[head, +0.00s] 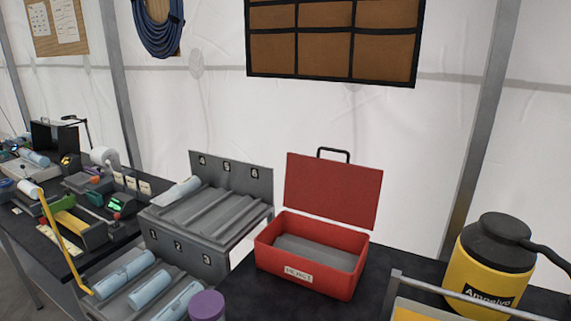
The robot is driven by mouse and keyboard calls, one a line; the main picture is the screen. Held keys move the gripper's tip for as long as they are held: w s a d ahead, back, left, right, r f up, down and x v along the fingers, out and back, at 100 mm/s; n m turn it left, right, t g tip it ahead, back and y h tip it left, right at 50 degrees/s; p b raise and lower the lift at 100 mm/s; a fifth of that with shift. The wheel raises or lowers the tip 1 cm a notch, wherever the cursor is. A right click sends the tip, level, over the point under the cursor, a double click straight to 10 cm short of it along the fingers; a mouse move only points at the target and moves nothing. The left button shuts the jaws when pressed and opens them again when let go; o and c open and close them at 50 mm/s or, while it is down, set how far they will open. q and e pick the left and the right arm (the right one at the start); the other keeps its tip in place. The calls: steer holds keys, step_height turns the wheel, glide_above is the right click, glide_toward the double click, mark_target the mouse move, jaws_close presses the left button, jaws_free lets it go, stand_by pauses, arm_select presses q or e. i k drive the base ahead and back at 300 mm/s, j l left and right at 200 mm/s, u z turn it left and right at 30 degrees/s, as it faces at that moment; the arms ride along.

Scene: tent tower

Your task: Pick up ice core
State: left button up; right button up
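Several pale blue cylinders that look like ice cores lie in a grey grooved rack (208,262). One core (181,190) lies in the upper tier, at its left end by the 4 label. In the lower tier lie a left core (124,272), a middle core (149,289) and a right core (180,299), side by side. The other upper grooves look empty. Another pale blue cylinder (37,158) lies on equipment at the far left. Neither of my grippers shows in the head view, so I cannot see either one's state.
An open red box (331,286) labelled REJECT stands right of the rack, its lid raised. A purple-capped container (207,305) stands at the front of the rack. A yellow flask (490,270) with a black top stands at right. Instruments crowd the left table. Black tabletop shows around the red box.

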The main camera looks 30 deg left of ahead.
mark_target(103, 289)
steer(key=u, duration=1.35)
